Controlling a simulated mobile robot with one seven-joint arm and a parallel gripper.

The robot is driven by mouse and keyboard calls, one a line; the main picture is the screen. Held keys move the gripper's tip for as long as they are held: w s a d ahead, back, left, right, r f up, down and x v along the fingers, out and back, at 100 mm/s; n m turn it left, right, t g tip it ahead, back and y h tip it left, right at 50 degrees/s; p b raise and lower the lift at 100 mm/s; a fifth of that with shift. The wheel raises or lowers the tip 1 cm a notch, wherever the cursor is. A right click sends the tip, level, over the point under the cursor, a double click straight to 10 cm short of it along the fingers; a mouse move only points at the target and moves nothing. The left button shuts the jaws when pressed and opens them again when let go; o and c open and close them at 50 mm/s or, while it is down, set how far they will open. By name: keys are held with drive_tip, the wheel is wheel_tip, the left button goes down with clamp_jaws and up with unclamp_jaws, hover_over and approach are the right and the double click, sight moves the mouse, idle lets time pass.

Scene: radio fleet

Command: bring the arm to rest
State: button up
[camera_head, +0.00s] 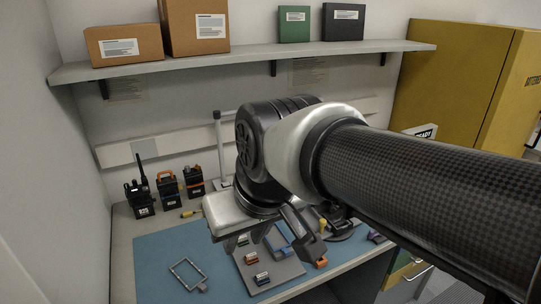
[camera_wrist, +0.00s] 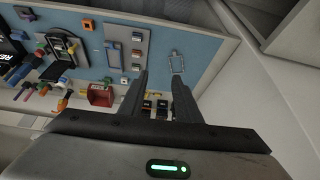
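My arm reaches in from the right of the head view and bends down over the workbench (camera_head: 150,255). In the wrist view my gripper (camera_wrist: 160,76) has its two dark fingers apart, with nothing held between the tips. A grey tray (camera_head: 283,273) with small coloured parts lies below the hand, partly covered by the arm. A thin rectangular frame (camera_head: 187,273) lies on the mat to its left.
Several radios (camera_head: 142,205) stand at the back left of the bench. A shelf (camera_head: 250,58) with boxes (camera_head: 195,27) runs above the arm. A yellow cabinet (camera_head: 455,85) stands at the right. Small tools and a red bin (camera_wrist: 101,95) show in the wrist view.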

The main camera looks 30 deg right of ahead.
drive_tip(key=shift+s+d+r+t, duration=0.1)
drive_tip(key=shift+s+d+t, duration=0.1)
drive_tip(key=shift+s, duration=0.25)
drive_tip(key=shift+s+d+t, duration=0.1)
drive_tip(key=shift+s+d, duration=0.05)
drive_tip(key=shift+s, duration=0.25)
wheel_tip(320, 180, up, 10)
drive_tip(key=p, duration=1)
